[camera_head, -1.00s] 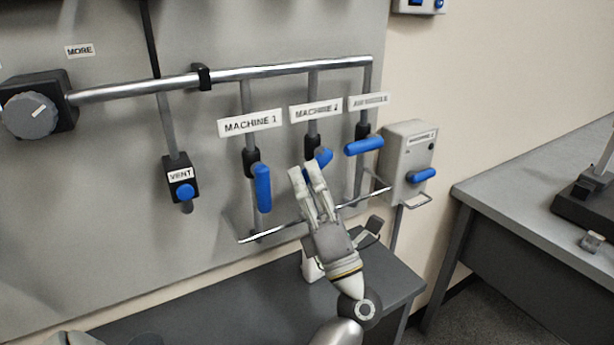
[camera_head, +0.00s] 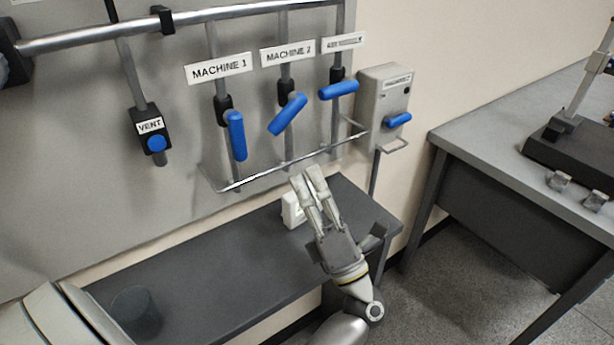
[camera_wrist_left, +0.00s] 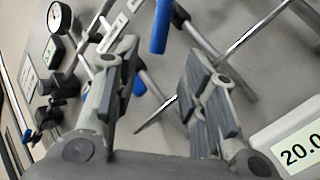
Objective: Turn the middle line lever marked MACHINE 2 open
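The MACHINE 2 lever (camera_head: 288,114) is the middle of three blue-handled levers on the grey panel, under its MACHINE 2 label (camera_head: 288,52). Its handle is slanted, with the lower end towards the left. My left gripper (camera_head: 308,172) is below it and the wire rail, apart from the handle, fingers pointing up. The left wrist view shows its two fingers (camera_wrist_left: 160,95) spread with nothing gripped. My right gripper is not in view.
The MACHINE 1 lever (camera_head: 236,136) hangs nearly straight down; the right lever (camera_head: 338,90) is almost level. A wire rail (camera_head: 270,176) runs in front below the levers. A dark bench (camera_head: 220,270) is beneath, with a small white display unit (camera_head: 293,210) behind my gripper.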

